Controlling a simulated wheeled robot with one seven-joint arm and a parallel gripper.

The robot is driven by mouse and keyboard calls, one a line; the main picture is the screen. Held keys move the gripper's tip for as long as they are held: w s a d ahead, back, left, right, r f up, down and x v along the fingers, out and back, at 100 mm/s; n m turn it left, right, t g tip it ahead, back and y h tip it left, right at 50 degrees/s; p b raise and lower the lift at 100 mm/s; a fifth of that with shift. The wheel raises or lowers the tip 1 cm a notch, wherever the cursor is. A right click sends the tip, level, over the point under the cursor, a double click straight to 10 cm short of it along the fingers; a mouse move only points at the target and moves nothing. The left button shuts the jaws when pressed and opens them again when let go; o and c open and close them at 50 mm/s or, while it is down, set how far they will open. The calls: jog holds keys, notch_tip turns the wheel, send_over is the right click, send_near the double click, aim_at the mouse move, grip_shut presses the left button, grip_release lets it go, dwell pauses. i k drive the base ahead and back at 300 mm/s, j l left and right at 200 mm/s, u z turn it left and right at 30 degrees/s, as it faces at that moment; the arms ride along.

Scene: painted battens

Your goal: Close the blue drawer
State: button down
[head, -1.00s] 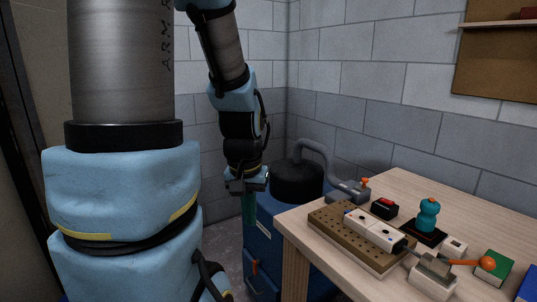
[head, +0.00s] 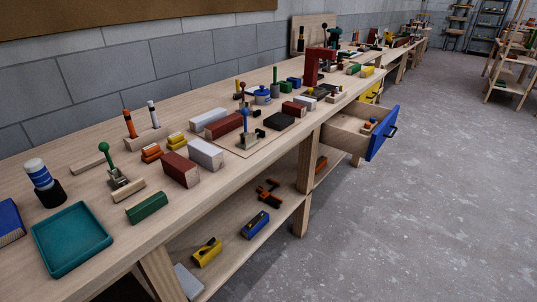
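The blue drawer (head: 383,132) stands pulled out from under the long wooden workbench, right of the middle of the head view. Its blue front carries a dark handle (head: 391,131). Its wooden side (head: 345,136) shows, and small blue and orange items (head: 370,126) lie inside. My gripper is not in view now, so its state and its place relative to the drawer are hidden.
The workbench top (head: 105,190) is crowded with painted blocks, levers and a teal tray (head: 70,238). A lower shelf (head: 225,235) holds several items. A yellow drawer front (head: 374,91) is beyond the blue one. The concrete floor (head: 420,220) at right is clear.

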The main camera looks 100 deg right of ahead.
aim_at(345, 131)
jog(key=z, duration=2.1)
jog(key=i+l+z, duration=0.15)
jog(key=z, duration=0.3)
jog(key=i+l+z, duration=0.15)
jog(key=l+z, duration=0.15)
jog(key=z, duration=0.2)
